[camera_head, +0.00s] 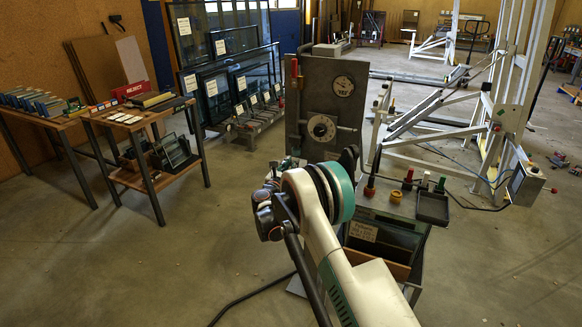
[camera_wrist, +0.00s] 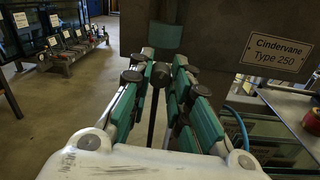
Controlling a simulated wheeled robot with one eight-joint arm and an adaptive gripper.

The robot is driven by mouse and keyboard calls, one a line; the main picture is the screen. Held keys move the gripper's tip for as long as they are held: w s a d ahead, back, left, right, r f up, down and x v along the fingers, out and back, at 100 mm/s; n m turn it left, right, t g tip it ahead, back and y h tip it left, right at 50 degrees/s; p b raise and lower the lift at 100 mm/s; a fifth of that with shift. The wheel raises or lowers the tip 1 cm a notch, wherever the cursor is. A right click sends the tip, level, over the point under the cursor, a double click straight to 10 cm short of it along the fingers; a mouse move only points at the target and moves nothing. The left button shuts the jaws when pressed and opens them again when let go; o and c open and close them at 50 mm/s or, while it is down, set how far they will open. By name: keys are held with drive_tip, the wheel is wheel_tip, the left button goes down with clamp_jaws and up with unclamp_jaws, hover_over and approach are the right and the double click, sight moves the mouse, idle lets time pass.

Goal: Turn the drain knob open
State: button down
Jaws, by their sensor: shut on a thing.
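My gripper (camera_wrist: 164,66) has green-padded fingers on both sides of a dark round-headed knob (camera_wrist: 161,76) in the wrist view. The knob has a dark stem running down toward the palm. The fingers are closed in on it, though their exact contact is hard to see. No label shows that it is the drain knob. Just beyond is the dark lower part of a machine with a "Cindervane Type 250" plate (camera_wrist: 279,52). In the head view the grey machine panel (camera_head: 300,108) stands behind my wrist, which hides the fingers and the knob there.
To the right is a bench with a black tray (camera_head: 432,208) and small coloured items. Wooden tables stand left. A white frame (camera_head: 510,90) stands back right. Floor at lower left is open.

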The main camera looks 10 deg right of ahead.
drive_tip(key=m+h, duration=0.1)
drive_tip(key=m, duration=1.3)
drive_tip(key=shift+f, duration=0.15)
drive_tip(key=shift+m, duration=0.3)
drive_tip(key=c, duration=1.5)
unclamp_jaws()
drive_tip(key=shift+s, duration=0.1)
drive_tip(key=shift+o, duration=0.2)
drive_tip(key=v, duration=1.2)
